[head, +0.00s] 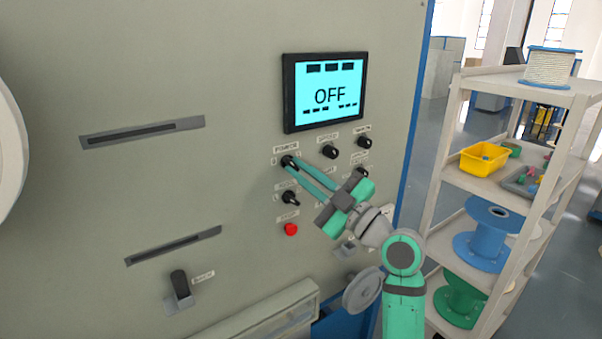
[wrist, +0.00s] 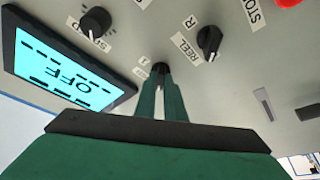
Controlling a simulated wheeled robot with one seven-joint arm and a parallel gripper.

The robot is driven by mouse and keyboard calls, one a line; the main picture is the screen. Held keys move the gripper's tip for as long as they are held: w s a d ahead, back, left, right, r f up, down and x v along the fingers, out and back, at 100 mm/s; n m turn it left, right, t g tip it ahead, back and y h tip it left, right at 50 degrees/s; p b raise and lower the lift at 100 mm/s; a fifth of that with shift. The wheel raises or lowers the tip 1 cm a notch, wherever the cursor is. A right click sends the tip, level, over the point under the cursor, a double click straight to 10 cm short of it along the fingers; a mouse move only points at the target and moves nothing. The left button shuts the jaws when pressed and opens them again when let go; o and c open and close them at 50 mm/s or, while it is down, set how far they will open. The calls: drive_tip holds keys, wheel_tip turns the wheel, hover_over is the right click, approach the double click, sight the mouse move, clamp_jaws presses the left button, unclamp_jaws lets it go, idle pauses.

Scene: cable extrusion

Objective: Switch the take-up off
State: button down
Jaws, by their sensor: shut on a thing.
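The take-up machine's grey panel carries a screen (head: 329,93) that reads "OFF"; it also shows at the left in the wrist view (wrist: 62,68). Below the screen is a black knob (head: 287,161) labelled POWER. My gripper (head: 292,164) reaches the panel from the lower right, with its green fingers shut on the POWER knob. In the wrist view my fingers (wrist: 161,80) close on this knob (wrist: 160,69), which they mostly hide. The direction of its pointer cannot be told.
A lever (head: 180,285) is at the lower left. A shelf (head: 480,189) with spools and a yellow bin (head: 484,159) stands at the right.

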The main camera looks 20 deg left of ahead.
drive_tip(key=shift+r+n+g, duration=0.1)
drive_tip(key=shift+n+g, duration=0.3)
drive_tip(key=shift+n, duration=0.4)
drive_tip(key=c, duration=1.8)
unclamp_jaws()
drive_tip(key=shift+a, duration=0.1)
drive_tip(key=shift+c, duration=0.2)
drive_tip(key=shift+d, duration=0.45)
drive_tip(key=v, duration=1)
